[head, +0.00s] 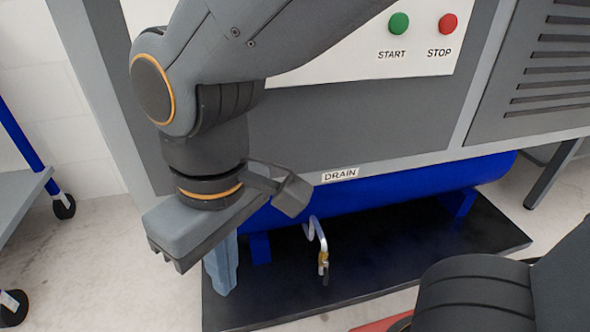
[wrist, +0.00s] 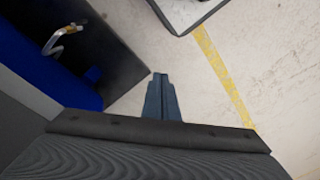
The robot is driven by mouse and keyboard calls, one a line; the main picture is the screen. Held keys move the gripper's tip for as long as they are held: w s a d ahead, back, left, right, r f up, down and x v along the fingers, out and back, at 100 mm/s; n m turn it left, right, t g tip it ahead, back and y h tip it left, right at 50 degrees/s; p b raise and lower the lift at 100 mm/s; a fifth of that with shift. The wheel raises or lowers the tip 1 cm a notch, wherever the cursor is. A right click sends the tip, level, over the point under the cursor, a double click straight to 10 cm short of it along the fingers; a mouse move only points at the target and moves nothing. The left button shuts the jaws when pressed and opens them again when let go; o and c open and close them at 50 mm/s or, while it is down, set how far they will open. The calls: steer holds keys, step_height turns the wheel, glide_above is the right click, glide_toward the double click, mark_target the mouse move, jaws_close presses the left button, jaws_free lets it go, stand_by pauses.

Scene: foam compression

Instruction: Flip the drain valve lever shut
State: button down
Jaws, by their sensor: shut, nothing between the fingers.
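The drain valve (head: 323,262) hangs at the end of a bent metal pipe (head: 314,230) below the DRAIN label (head: 340,174) in the head view. It has a brass body and a small dark part at its lower end; the lever's position is too small to tell. In the wrist view the pipe (wrist: 62,38) and part of the brass valve show at the upper left. My gripper (head: 222,280) points down to the left of the valve, apart from it. Its fingers are closed together and empty; they also show in the wrist view (wrist: 160,85).
A blue tank (head: 400,193) lies under the grey machine, above a black base plate (head: 400,250). Green START (head: 399,23) and red STOP (head: 447,24) buttons are on the panel above. A grey cart (head: 22,205) stands at the left.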

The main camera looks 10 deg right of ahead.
step_height(320, 180, up, 8)
steer(key=m+p, duration=0.2)
steer(key=p, duration=0.4)
steer(key=shift+d+y, duration=0.3)
steer(key=shift+y, duration=0.1)
steer(key=shift+f, duration=0.1)
